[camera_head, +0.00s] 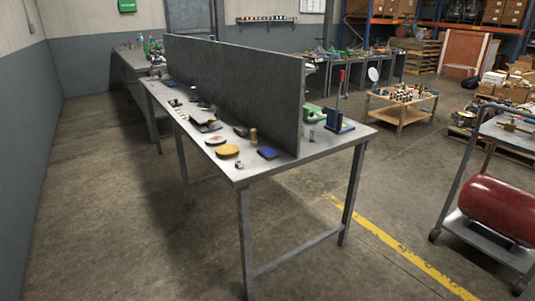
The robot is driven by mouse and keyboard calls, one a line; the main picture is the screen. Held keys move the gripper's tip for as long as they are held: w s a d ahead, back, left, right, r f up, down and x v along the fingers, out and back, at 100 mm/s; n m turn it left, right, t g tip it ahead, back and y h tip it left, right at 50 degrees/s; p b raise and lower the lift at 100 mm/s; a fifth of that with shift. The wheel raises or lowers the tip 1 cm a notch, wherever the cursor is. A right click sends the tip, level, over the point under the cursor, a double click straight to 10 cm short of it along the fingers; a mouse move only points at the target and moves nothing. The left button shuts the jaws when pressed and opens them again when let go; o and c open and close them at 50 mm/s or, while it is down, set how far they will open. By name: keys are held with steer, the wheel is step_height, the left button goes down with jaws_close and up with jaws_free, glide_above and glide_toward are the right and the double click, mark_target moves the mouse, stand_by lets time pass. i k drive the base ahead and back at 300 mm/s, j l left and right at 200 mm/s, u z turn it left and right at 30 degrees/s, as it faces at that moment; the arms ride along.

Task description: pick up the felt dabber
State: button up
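I cannot surely tell which item is the felt dabber at this distance. Several small items lie on the near side of the long metal table (285,166). They include a yellow round disc (228,151), a pale disc with a dark rim (215,141), a flat blue item (267,153) and a small upright tan cylinder (253,134). A small pale piece (239,164) sits near the table's front edge. Dark small items lie further back, too small to name. My gripper is not in view.
A tall grey divider (240,85) runs along the table and hides part of its far side. A cart with a red tank (497,208) stands at right. A low wooden table (402,112) is behind. The floor left of the table is clear.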

mark_target(253, 140)
steer(key=i+j, duration=0.15)
steer(key=i, duration=0.35)
steer(key=i+j+z, duration=0.15)
steer(key=i, duration=0.4)
steer(key=i+j, duration=0.25)
steer(key=i, duration=0.25)
steer(key=z, duration=0.05)
